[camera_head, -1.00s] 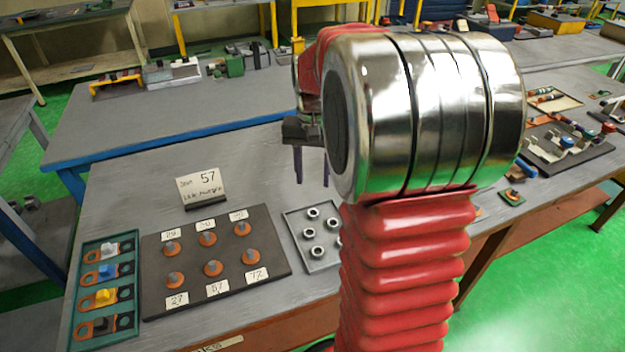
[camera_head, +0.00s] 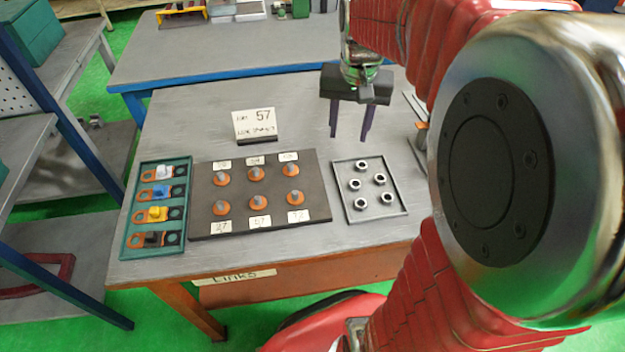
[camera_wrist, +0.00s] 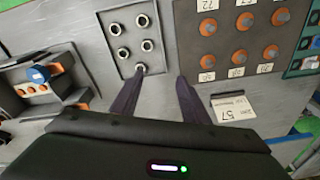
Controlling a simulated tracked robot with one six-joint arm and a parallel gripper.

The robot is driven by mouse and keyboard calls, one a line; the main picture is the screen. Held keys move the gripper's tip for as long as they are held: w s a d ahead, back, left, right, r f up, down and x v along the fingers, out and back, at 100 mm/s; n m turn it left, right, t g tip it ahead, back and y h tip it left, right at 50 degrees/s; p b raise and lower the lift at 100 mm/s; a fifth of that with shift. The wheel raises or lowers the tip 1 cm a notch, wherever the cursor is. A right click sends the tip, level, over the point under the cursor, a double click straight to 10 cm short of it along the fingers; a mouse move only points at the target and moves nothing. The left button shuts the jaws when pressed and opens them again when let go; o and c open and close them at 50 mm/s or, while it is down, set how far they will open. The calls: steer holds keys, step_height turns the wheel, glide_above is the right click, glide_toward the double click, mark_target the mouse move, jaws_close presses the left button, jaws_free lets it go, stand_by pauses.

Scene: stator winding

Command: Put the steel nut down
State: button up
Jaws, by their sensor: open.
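Several steel nuts (camera_head: 361,203) stand in a shallow grey tray (camera_head: 402,193) on the table. They also show in the wrist view (camera_wrist: 147,45), in the grey tray (camera_wrist: 103,17). My gripper (camera_head: 349,138) is open and hangs above the table, behind the tray in the head view. In the wrist view nothing is between its two dark fingers (camera_wrist: 160,77), and the left fingertip appears close to one nut. I cannot tell which nut the task means.
A dark board (camera_head: 239,205) with orange-based studs and number cards is left of the tray. A green tray (camera_head: 127,240) of coloured lug parts is further left. A card reading 57 (camera_head: 255,124) stands behind the board.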

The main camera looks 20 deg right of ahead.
steer(key=s+a+r+n+t, duration=0.2)
steer(key=s+a+n+t, duration=0.2)
steer(key=s+a, duration=0.8)
steer(key=a+n, duration=0.2)
steer(key=shift+s+a+n, duration=0.3)
steer(key=shift+a, duration=0.1)
steer(key=shift+r, duration=0.1)
